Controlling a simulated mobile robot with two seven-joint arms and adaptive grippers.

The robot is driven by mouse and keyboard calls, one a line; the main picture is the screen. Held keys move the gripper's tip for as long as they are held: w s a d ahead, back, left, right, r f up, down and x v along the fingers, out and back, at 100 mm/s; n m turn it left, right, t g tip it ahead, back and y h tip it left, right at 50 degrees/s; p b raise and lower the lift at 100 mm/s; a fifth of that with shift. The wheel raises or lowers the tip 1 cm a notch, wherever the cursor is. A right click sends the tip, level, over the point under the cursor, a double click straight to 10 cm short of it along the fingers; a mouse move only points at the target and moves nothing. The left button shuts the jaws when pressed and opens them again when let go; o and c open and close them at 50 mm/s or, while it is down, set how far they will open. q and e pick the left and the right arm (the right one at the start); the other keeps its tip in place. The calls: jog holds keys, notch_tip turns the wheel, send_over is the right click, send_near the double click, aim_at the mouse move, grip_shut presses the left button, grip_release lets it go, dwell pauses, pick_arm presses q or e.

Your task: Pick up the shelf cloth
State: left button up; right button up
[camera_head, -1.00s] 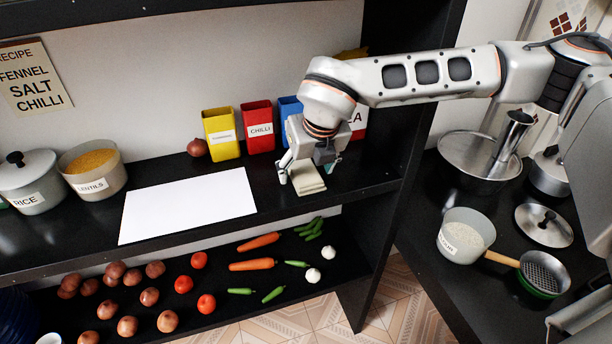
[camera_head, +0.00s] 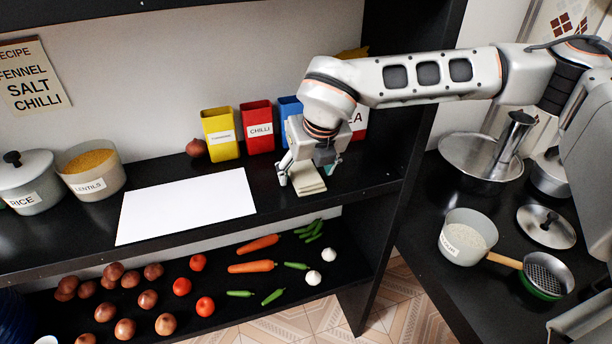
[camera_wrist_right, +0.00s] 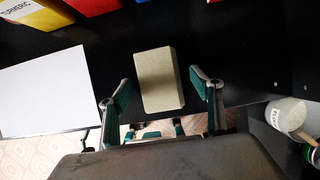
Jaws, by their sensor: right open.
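The shelf cloth (camera_head: 308,180) is a pale beige folded block on the black upper shelf, below my right gripper in the head view. In the right wrist view the cloth (camera_wrist_right: 158,78) lies between the two fingers, with a dark gap showing on each side. My right gripper (camera_head: 306,174) is open, pointing down over the cloth, with one finger to its left and one to its right. I cannot tell the exact height of the fingertips above the shelf. My left gripper is not in view.
A white sheet (camera_head: 186,206) lies left of the cloth. Yellow (camera_head: 221,138), red (camera_head: 257,130) and blue (camera_head: 290,108) spice boxes stand behind. The shelf's front edge is close to the cloth. Vegetables lie on the lower shelf; pots stand on the counter at right.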

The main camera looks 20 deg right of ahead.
aim_at(309, 176)
jog(key=shift+c, duration=0.5)
jog(key=c, duration=1.2)
jog(key=shift+r, duration=0.1)
jog(key=shift+r+p, duration=0.35)
jog(key=shift+p, duration=0.65)
jog(key=b+v, duration=0.1)
jog(key=v, duration=0.1)
jog(key=w+v, duration=0.1)
jog(key=v, duration=0.1)
jog(key=b+v, duration=0.1)
jog(key=v, duration=0.1)
jog(key=shift+w+r+b, duration=0.1)
jog(key=shift+r+b, duration=0.25)
jog(key=shift+r, duration=0.15)
jog(key=s+b, duration=0.3)
jog(key=s, duration=1.6)
jog(key=shift+d+b, duration=0.3)
jog(key=shift+b, duration=0.1)
jog(key=shift+w, duration=0.1)
